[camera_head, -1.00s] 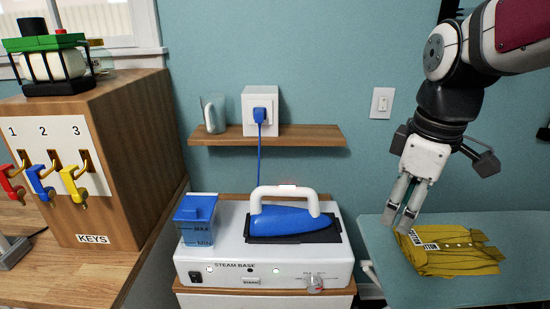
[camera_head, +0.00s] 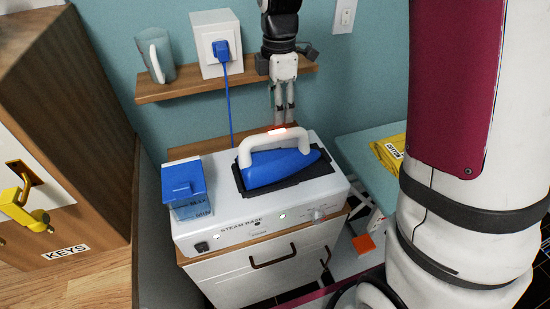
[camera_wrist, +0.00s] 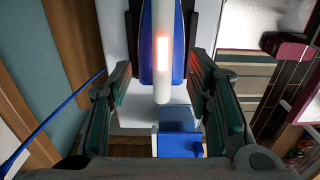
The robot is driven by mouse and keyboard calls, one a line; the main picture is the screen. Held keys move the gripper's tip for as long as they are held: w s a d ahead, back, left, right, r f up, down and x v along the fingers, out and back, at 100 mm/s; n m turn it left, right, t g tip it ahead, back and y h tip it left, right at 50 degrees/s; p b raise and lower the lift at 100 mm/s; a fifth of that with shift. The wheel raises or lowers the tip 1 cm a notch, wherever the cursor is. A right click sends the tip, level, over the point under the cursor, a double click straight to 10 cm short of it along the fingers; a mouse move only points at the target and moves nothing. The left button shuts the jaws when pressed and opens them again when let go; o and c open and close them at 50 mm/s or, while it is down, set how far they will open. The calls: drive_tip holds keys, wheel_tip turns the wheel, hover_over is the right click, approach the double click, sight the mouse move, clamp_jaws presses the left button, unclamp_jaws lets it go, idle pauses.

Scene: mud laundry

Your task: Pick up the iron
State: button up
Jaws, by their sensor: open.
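The iron (camera_head: 275,169) has a blue body and a white handle and rests on its dark pad on the white steam base (camera_head: 245,212). A red light glows on top of its handle. My gripper (camera_head: 284,122) points down just above and behind the handle in the head view. In the wrist view my gripper (camera_wrist: 163,88) is open, with a dark finger on each side of the iron's white handle (camera_wrist: 162,75). Gaps show between the fingers and the handle. The fingers do not grip anything.
A blue water tank (camera_head: 186,187) stands at the left end of the base. Behind is a wooden shelf (camera_head: 185,92) with a glass mug (camera_head: 156,56) and a socket with a blue cord (camera_head: 229,105). An ironing board (camera_head: 358,149) with a yellow cloth (camera_head: 388,152) is at the right.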

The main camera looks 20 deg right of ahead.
sight(278, 132)
wheel_tip(278, 132, down, 3)
drive_tip(key=shift+f, duration=0.1)
drive_tip(key=f, duration=0.1)
drive_tip(key=f+p, duration=0.1)
drive_tip(key=f, duration=0.2)
drive_tip(key=shift+s+f+p, duration=0.15)
drive_tip(key=shift+s+p, duration=0.15)
drive_tip(key=shift+p, duration=0.05)
drive_tip(key=shift+w+f, duration=0.1)
drive_tip(key=shift+f, duration=0.45)
drive_tip(key=shift+f, duration=0.25)
clamp_jaws()
drive_tip(key=shift+w+r, duration=0.1)
